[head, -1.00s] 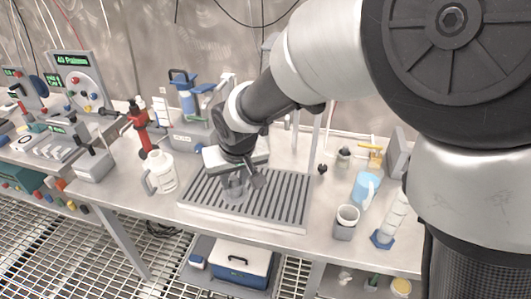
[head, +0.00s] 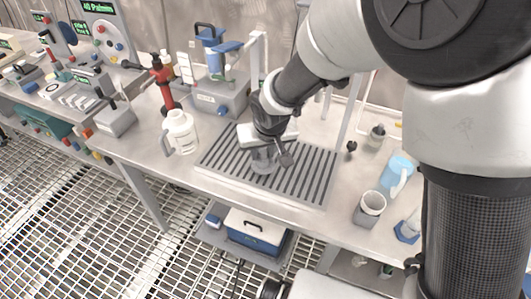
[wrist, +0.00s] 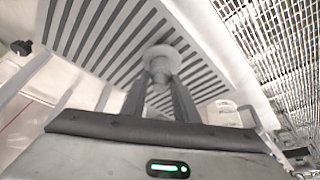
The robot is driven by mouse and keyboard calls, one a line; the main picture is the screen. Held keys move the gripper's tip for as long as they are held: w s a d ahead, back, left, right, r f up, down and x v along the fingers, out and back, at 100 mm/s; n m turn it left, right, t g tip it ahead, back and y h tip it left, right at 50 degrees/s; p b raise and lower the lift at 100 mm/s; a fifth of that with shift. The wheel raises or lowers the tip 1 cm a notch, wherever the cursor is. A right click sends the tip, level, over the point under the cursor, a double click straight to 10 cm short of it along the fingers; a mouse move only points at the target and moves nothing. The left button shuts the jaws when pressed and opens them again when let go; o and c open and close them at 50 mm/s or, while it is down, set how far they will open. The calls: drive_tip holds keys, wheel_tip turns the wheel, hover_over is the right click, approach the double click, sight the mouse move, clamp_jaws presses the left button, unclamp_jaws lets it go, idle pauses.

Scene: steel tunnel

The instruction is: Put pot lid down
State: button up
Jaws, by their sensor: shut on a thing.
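My gripper (wrist: 160,88) is shut on a small grey round piece, which I take to be the pot lid (wrist: 162,58). In the wrist view the lid sits between the two fingertips, its round face away from the wrist. In the head view my gripper (head: 264,146) points down over the slatted grey rack (head: 310,182), and the lid (head: 264,161) shows pale below it. The lid is over the rack's middle-left part. I cannot tell whether it touches the slats. My gripper hides part of the lid.
A white jug (head: 181,133) stands left of the rack. A grey cup (head: 369,207) and a blue mug (head: 397,174) stand to its right. A blue-topped device (head: 217,90) and a red stand (head: 163,85) are behind. The bench's front edge runs just before the rack.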

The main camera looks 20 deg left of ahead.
drive_tip(key=shift+f, duration=1.05)
drive_tip(key=shift+f, duration=0.1)
drive_tip(key=shift+f+b, duration=0.15)
drive_tip(key=shift+b, duration=0.15)
drive_tip(key=o, duration=1.1)
drive_tip(key=shift+c, duration=0.2)
